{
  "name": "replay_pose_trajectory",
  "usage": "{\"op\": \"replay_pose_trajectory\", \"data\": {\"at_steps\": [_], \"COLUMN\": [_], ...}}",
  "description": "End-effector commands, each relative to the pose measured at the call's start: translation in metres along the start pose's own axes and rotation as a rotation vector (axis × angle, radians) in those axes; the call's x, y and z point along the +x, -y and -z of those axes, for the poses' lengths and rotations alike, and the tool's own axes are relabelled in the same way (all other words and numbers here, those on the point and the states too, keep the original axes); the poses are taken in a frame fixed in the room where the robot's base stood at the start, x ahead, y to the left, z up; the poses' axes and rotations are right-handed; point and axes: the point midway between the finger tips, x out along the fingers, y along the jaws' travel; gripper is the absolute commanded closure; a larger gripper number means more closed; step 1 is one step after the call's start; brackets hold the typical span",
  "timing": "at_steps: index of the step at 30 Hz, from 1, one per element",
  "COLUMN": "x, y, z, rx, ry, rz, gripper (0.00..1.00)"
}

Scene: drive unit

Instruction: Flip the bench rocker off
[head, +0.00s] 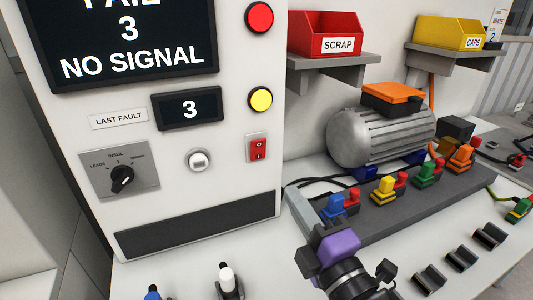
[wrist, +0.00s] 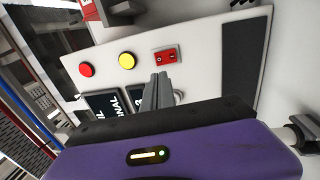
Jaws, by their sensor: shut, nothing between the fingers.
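The bench rocker is a small red switch (head: 258,149) with white marks, on a light plate on the white cabinet's front, below the yellow button. It also shows in the wrist view (wrist: 166,55), just beyond my fingertips. Which side of it is pressed in is too small to tell. My gripper (wrist: 161,80) is shut and empty, its grey fingers together and pointing toward the panel near the rocker. In the head view my purple gripper (head: 335,246) is lower right of the rocker, visibly apart from it.
A red button (head: 260,17), a yellow button (head: 261,99), a white round knob (head: 199,160) and a black rotary selector (head: 122,178) share the panel. The red SCRAP bin (head: 327,34) stands on a shelf at right. A motor (head: 380,135) and coloured clamps stand on the bench.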

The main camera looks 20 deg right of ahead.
Motion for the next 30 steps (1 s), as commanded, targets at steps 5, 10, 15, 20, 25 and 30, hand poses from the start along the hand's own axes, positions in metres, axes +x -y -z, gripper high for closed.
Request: {"op": "replay_pose_trajectory", "data": {"at_steps": [5,10,15,20,25,30], "x": [0.029,0.063,0.095,0.117,0.129,0.131], "y": [-0.004,-0.004,-0.003,-0.002,-0.002,0.000], "z": [-0.001,-0.001,0.000,0.000,0.000,0.000], "rx": [-0.001,-0.002,-0.002,-0.001,0.000,0.000], "ry": [0.001,0.001,0.000,0.000,0.000,0.000], "rz": [-0.002,-0.002,-0.002,0.000,-0.001,0.000], "gripper": [1.00,1.00,1.00,1.00,1.00,1.00]}}
